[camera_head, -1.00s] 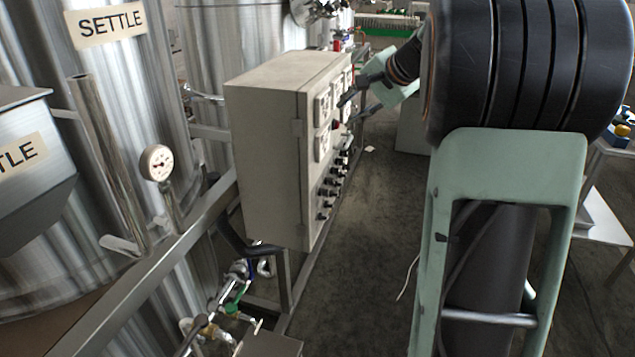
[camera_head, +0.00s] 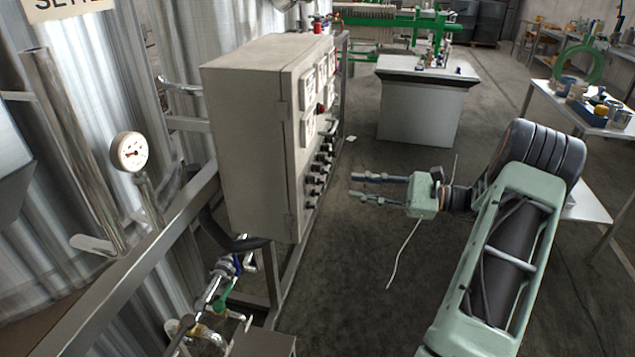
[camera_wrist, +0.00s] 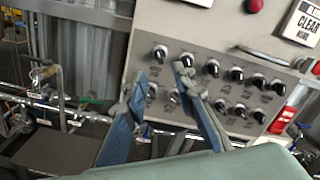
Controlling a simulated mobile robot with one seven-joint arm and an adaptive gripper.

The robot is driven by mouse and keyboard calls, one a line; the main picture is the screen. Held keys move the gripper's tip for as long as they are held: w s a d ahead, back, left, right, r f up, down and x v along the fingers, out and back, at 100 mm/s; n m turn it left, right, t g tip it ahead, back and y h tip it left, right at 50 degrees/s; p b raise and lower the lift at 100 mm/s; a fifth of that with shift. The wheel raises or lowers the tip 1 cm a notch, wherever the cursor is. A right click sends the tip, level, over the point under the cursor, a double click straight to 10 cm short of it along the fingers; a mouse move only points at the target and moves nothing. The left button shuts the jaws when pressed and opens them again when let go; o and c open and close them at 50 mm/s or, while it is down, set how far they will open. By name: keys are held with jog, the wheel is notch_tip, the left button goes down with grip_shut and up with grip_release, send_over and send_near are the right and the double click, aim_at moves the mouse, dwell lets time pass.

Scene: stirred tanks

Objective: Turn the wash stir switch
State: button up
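The grey control cabinet (camera_head: 245,140) stands left of centre in the head view, its switch face turned right. Several black rotary switches (camera_head: 318,178) sit on that face. In the wrist view, the panel (camera_wrist: 205,35) carries an upper row of black switches (camera_wrist: 212,67) and a lower row (camera_wrist: 240,111). Their small labels are too small to read, so I cannot tell which is the wash stir switch. My gripper (camera_head: 354,185) is open and empty, right of the cabinet and apart from it, fingers pointing left. In the wrist view its fingers (camera_wrist: 159,80) hide part of the switch rows.
A red button (camera_wrist: 254,5) and a "CLEAR" sign (camera_wrist: 303,22) are on the panel. Metal tanks, a pressure gauge (camera_head: 129,152) and a metal rail (camera_head: 150,255) lie left of the cabinet. A pale bench (camera_head: 420,105) stands behind.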

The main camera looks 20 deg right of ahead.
aim_at(316, 181)
jog(key=x, duration=1)
jog(key=shift+w+a, duration=0.15)
jog(key=shift+c, duration=0.4)
grip_shut()
